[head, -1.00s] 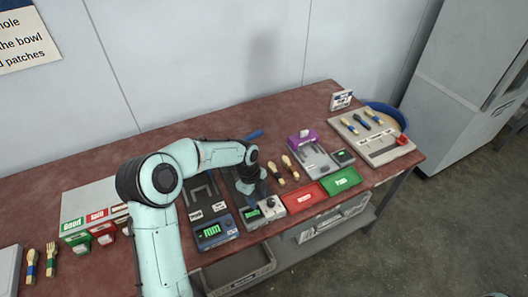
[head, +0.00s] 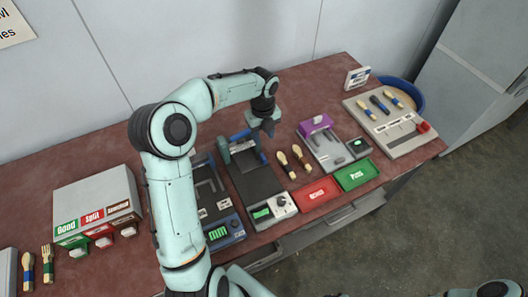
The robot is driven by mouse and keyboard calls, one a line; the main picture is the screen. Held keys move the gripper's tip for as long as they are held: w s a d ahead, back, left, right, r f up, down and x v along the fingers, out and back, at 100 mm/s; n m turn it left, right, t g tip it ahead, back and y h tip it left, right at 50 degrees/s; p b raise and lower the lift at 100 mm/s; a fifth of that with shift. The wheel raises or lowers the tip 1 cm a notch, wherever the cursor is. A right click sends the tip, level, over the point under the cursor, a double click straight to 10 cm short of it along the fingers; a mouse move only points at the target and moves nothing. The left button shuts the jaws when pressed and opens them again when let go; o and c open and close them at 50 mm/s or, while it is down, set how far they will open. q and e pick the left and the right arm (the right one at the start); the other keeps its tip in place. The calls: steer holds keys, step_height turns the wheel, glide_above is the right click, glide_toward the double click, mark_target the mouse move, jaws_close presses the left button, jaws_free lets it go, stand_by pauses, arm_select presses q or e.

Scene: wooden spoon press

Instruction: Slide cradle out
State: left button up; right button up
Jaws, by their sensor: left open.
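I cannot clearly tell the cradle apart from the dark bed. My left gripper (head: 263,131) is open, pointing down over the back right of the press, near the bracket. Whether it touches anything is unclear, and it hides part of the press's back. My right gripper is not in view.
A second device with a green display (head: 218,233) stands close on the left. Two wooden spoons (head: 293,162) lie right of the press. Red (head: 317,193) and green (head: 356,174) trays sit in front of a purple-topped device (head: 315,125). A labelled sorting box (head: 98,200) stands at left.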

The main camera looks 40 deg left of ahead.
mark_target(263, 157)
arm_select(q)
step_height(263, 157, down, 12)
steer(key=shift+r+b, duration=0.1)
steer(key=shift+b, duration=0.25)
jaws_close()
